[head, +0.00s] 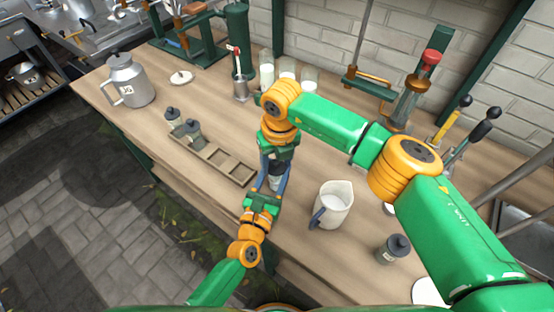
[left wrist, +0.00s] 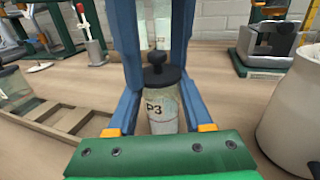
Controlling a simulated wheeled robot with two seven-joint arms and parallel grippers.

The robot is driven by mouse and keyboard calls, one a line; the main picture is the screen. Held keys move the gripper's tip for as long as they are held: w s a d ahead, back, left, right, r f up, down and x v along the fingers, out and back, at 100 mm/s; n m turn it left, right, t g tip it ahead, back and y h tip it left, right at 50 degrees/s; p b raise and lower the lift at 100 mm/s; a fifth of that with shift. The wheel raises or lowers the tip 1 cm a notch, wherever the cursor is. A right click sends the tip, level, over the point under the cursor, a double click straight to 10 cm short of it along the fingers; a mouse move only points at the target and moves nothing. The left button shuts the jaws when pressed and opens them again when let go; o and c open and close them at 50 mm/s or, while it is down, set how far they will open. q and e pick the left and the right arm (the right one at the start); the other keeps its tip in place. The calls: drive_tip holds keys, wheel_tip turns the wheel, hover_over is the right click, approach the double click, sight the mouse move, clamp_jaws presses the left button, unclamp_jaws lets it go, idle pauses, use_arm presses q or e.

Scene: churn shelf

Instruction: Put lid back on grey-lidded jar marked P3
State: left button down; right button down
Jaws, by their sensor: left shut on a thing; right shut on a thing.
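The jar marked P3 (left wrist: 162,112) stands upright in the left wrist view, clear glass with pale contents. Its dark grey lid (left wrist: 160,76), with a round knob, is at the jar's mouth; I cannot tell whether it is fully seated. My left gripper (head: 270,184) is shut on the jar's body, one blue finger on each side. My right gripper (head: 276,158) comes down from above and is shut on the lid, its fingers on either side. In the head view the grippers mostly hide the jar and lid.
A white pitcher (head: 335,203) stands close on the right. Another grey-lidded jar (head: 394,250) is nearer the front edge. A metal can (head: 130,82) stands far left.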

use_arm(q)
drive_tip(key=shift+s+d, duration=0.1)
use_arm(e)
drive_tip(key=shift+s+d+f, duration=0.1)
drive_tip(key=shift+f, duration=0.15)
drive_tip(key=shift+r, duration=0.45)
drive_tip(key=shift+r, duration=0.25)
idle(0.6)
drive_tip(key=shift+f, duration=0.5)
use_arm(q)
drive_tip(key=shift+r, duration=0.15)
use_arm(e)
drive_tip(key=shift+f, duration=0.35)
idle(0.4)
